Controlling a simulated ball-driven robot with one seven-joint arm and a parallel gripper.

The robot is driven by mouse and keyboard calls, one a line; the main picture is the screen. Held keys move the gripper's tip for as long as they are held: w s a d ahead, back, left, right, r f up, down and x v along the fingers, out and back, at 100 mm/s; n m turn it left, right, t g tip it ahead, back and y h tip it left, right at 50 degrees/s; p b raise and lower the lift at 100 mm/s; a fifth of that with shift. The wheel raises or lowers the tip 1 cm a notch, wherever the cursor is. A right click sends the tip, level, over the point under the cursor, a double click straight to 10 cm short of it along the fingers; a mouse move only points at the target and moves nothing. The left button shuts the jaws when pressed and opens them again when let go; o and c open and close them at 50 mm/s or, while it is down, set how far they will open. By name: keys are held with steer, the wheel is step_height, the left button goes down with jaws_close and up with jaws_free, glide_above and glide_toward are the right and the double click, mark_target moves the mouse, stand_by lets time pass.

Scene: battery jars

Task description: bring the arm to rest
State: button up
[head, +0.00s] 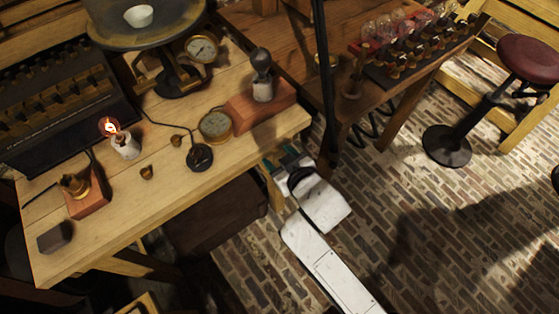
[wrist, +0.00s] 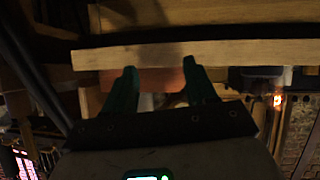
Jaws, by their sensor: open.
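In the head view my white arm reaches up from the bottom right, low beside the front right corner of the wooden workbench (head: 200,165). The pale edge of a wooden board (wrist: 200,54) runs across just beyond the fingertips. I cannot tell whether the fingers touch it.
On the bench stand a lit bulb (head: 110,127), a brass gauge (head: 215,125), a dark block (head: 54,237) and a wooden block with a knobbed piece (head: 260,103). A red stool (head: 528,60) stands at right. The brick floor (head: 420,200) is open at lower right.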

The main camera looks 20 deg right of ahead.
steer(key=shift+a+f+n, duration=0.1)
steer(key=shift+f+n, duration=0.2)
steer(key=shift+f, duration=0.2)
steer(key=shift+s, duration=0.1)
